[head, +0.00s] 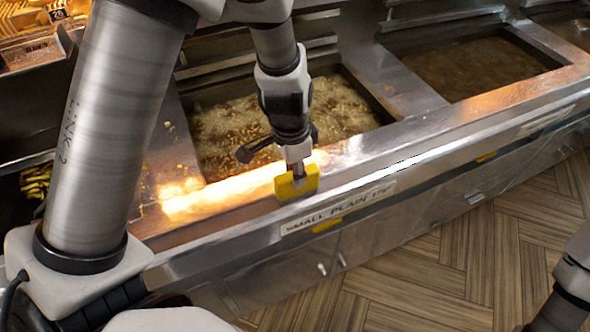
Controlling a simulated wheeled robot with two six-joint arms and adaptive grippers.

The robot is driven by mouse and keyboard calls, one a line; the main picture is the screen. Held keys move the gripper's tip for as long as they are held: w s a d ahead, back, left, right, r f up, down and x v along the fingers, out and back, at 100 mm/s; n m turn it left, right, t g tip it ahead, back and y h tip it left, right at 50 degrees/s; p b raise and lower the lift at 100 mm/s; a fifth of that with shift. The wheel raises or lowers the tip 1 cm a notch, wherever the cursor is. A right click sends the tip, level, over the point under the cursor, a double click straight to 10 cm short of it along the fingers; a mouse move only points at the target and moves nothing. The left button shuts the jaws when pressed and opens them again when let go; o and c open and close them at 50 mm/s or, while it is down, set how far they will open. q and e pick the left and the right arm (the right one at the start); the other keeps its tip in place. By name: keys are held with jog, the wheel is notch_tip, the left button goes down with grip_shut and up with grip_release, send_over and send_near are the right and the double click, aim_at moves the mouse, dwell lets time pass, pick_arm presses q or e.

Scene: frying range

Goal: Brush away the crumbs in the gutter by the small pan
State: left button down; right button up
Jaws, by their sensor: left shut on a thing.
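The small pan (250,128), a fryer vat of bubbling oil with golden bits, sits behind the front ledge. My left gripper (296,158) is above the ledge in front of this pan, shut on a brush with a yellow block-shaped head (297,184). The head is down at the ledge's front edge; whether it touches is hard to tell. Glare covers the metal to its left, and I cannot make out crumbs in the gutter clearly. My right gripper is out of view.
A second vat of darker oil (470,68) is at the right. Metal racks (430,18) stand behind the vats. Fried food (36,181) lies at the left, partly behind my left arm. The wood-pattern floor (470,255) in front is clear.

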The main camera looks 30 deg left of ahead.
pick_arm(q)
jog(key=shift+f, duration=0.25)
